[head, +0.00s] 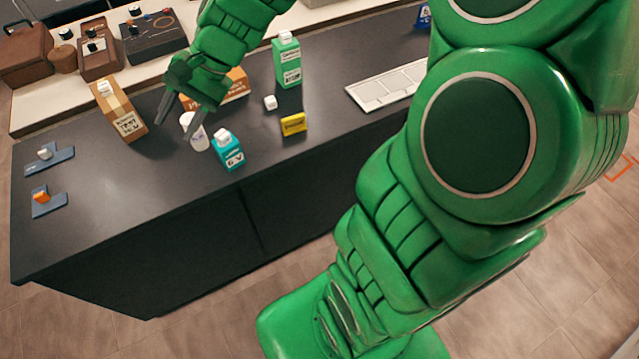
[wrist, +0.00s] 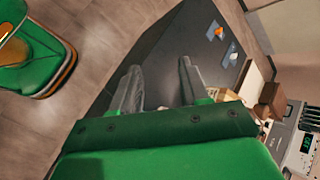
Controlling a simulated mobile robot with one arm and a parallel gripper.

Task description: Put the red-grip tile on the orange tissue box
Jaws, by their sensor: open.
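A flat blue-grey tile with an orange-red grip (head: 42,198) lies near the left end of the dark counter; it also shows at the top of the wrist view (wrist: 215,31). A similar tile with a white grip (head: 46,154) lies just behind it. An orange box with lettering (head: 237,87) stands at the back of the counter, partly hidden behind my gripper (head: 180,121). My gripper is open and empty above the counter, right of both tiles. Its two spread fingers show in the wrist view (wrist: 159,72), with nothing between them.
A keyboard (head: 390,87) lies right. The counter's front left is clear.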

